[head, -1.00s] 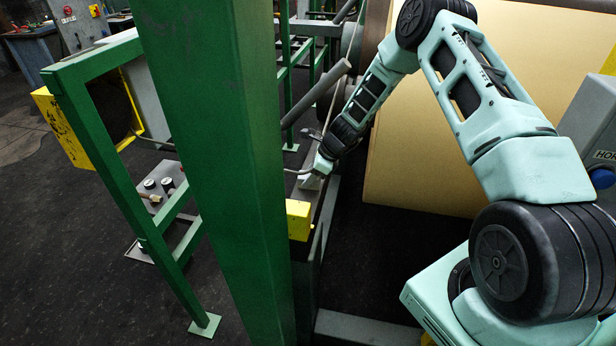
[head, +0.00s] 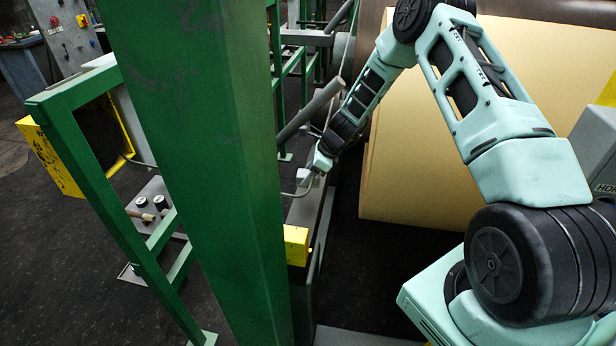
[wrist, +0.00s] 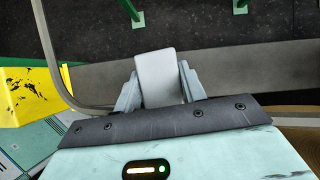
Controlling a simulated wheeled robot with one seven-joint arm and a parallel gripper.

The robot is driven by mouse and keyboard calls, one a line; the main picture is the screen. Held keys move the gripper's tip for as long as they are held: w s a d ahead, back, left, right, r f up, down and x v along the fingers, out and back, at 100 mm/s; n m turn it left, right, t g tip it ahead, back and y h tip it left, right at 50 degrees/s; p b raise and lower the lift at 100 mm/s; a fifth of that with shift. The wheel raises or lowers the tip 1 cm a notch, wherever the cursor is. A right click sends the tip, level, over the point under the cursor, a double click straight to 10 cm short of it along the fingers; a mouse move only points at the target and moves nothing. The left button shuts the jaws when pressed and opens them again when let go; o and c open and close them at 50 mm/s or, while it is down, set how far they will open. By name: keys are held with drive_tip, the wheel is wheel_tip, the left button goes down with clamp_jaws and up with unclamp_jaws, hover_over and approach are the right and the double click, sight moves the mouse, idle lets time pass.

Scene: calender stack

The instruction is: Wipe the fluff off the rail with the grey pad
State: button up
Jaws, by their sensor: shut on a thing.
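My gripper (wrist: 155,85) is shut on the grey pad (wrist: 157,75), a light grey block held between its two fingers in the wrist view. The rail (wrist: 225,75) is a long dark grey beam running across that view behind the pad. I cannot tell whether the pad touches it. In the head view my gripper (head: 316,170) is at the rail (head: 303,209), beyond the yellow block, and the pad is small and partly hidden. I cannot make out any fluff in either view.
A green post (head: 205,150) stands close in front, left of the rail. A yellow block (head: 296,245) sits at the rail's near end. A bent grey rod (wrist: 52,55) passes beside my gripper. A large cream roll (head: 440,150) is on the right.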

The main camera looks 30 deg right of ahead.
drive_tip(key=shift+r+p, duration=0.8)
drive_tip(key=shift+r, duration=0.65)
drive_tip(key=shift+s, duration=0.1)
